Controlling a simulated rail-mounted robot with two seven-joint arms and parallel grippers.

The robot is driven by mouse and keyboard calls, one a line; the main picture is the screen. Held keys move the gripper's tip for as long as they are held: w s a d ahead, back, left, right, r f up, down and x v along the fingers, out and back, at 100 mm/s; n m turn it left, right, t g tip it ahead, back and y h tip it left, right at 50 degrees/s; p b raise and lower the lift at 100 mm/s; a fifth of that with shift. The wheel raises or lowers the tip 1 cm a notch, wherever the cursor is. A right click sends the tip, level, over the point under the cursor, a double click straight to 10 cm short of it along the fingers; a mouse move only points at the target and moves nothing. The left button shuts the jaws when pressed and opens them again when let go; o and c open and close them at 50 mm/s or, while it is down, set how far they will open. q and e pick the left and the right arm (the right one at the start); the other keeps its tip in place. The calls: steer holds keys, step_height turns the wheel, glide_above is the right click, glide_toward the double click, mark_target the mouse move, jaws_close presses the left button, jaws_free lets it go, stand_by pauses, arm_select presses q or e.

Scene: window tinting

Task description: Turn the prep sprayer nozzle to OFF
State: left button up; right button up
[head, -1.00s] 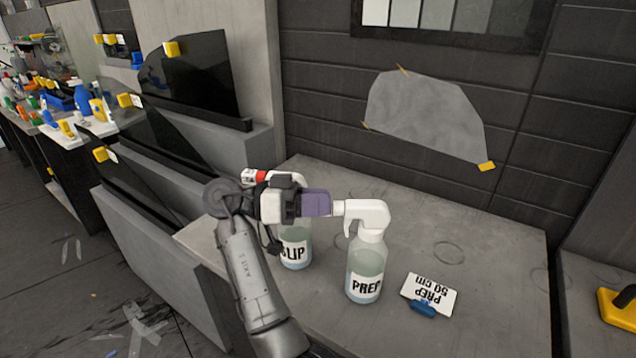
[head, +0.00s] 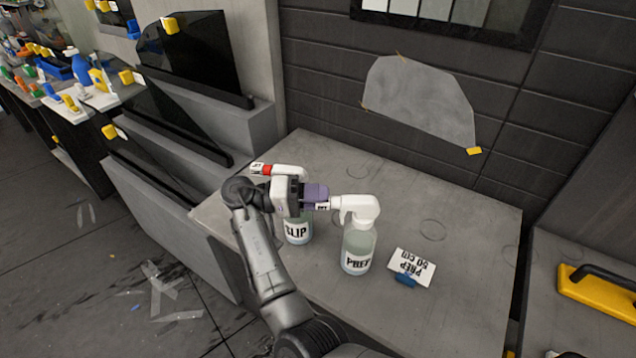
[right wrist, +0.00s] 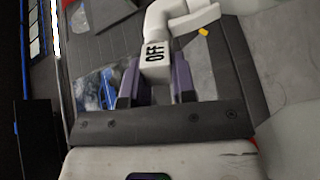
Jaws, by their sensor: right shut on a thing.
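The PREP sprayer (head: 358,249) stands upright on the grey bench, a clear bottle with a white trigger head. Its white nozzle points left, toward my right gripper (head: 322,196). The purple fingers are shut on the nozzle, one on each side. In the right wrist view the nozzle (right wrist: 156,60) sits between the fingers (right wrist: 157,88), and the word OFF on it faces the camera. In the head view a small dark-lettered label shows on the nozzle, too small to read. My left gripper is in neither view.
The SLIP sprayer (head: 298,229) with a red-banded nozzle stands close behind my right gripper. A PREP 50 cm card (head: 412,264) with a blue clip lies right of the PREP bottle. The bench (head: 455,290) is clear at right. A yellow tool (head: 592,297) lies far right.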

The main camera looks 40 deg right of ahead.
steer(key=n+p, duration=0.5)
steer(key=shift+n+p, duration=0.3)
steer(key=n+p, duration=0.2)
steer(key=shift+f+n, duration=0.2)
steer(key=shift+n, duration=0.2)
steer(key=n+p, duration=0.3)
steer(key=shift+s+a+f, duration=0.1)
steer(key=shift+f, duration=0.1)
steer(key=n+p, duration=0.1)
steer(key=n, duration=0.1)
steer(key=n+p, duration=0.1)
steer(key=n, duration=0.2)
steer(key=shift+s+a+f, duration=0.1)
steer(key=shift+s+f, duration=0.05)
steer(key=shift+s+a+f+n+p, duration=0.1)
steer(key=shift+n+p, duration=0.5)
steer(key=shift+n, duration=0.5)
steer(key=shift+s+a+f+n+p, duration=0.1)
steer(key=shift+n+p, duration=0.45)
steer(key=shift+n, duration=0.55)
steer(key=o, duration=0.9)
steer(key=shift+o, duration=0.2)
